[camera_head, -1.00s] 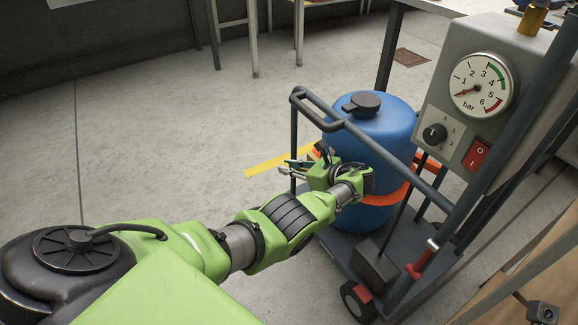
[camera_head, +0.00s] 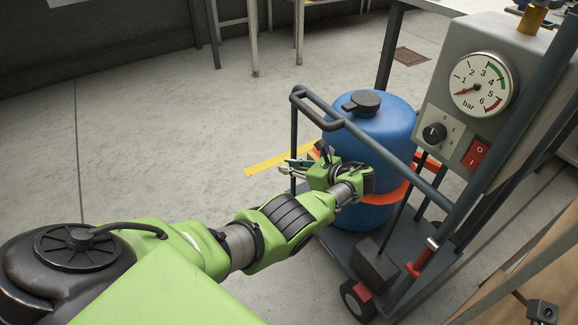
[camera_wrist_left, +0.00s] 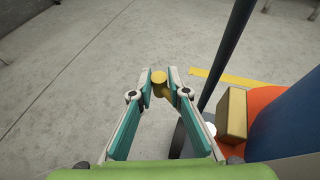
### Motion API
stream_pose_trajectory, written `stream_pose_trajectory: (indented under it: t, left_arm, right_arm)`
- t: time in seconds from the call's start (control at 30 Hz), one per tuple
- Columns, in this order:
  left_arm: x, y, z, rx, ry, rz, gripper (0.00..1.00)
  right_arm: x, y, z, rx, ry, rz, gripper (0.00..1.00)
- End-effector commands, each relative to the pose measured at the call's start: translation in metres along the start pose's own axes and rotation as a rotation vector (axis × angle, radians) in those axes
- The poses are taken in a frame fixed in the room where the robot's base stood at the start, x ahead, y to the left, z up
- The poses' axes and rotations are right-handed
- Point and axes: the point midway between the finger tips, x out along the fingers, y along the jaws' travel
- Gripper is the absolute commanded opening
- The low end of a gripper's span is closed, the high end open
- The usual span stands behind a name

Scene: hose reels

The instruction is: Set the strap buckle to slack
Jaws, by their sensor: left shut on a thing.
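An orange strap (camera_head: 388,197) runs around the blue tank (camera_head: 372,135); it also shows in the left wrist view (camera_wrist_left: 264,98). In that view a tan buckle block (camera_wrist_left: 233,115) sits on the strap. A yellow lever with a round knob (camera_wrist_left: 159,77) shows to the left of the block; how it joins the buckle is hidden. My left gripper (camera_wrist_left: 160,84) is shut on this lever, its teal-padded fingers on either side near the knob. In the head view my left gripper (camera_head: 298,168) is beside the tank, and the buckle is hidden there. My right gripper is not in view.
The tank stands on a dark cart (camera_head: 328,243) with a tubular handle (camera_head: 330,122) close to my left gripper. A grey panel with a gauge (camera_head: 481,85), knob and red switch (camera_head: 476,153) stands at right. The floor (camera_head: 160,150) at left is open.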

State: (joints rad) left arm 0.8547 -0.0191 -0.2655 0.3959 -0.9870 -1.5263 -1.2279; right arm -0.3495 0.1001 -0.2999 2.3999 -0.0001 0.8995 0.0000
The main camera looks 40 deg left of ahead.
Motion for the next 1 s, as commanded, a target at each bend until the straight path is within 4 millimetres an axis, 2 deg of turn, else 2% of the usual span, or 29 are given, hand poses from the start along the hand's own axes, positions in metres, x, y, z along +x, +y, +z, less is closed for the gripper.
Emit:
stream_pose_trajectory:
  t: [0.03,0.6,0.63,0.67,0.7,1.0]
  left_arm:
    - [-0.0032,0.0044,-0.0157,0.018,0.026,0.001,0.00]
    - [-0.0032,0.0041,-0.0158,0.018,0.026,0.000,0.00]
    - [-0.0032,0.0041,-0.0158,0.018,0.026,0.000,0.21]
    - [-0.0031,0.0041,-0.0158,0.018,0.026,0.000,0.29]
    - [-0.0030,0.0041,-0.0157,0.018,0.026,0.000,0.32]
    - [-0.0036,0.0033,-0.0153,0.017,0.025,-0.002,0.32]
  right_arm:
    - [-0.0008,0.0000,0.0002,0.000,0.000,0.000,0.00]
    - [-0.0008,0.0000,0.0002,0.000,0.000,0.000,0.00]
    - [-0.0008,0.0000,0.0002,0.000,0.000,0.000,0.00]
    - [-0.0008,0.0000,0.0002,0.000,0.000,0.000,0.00]
    - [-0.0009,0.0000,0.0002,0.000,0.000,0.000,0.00]
    - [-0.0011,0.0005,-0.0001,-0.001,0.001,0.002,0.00]
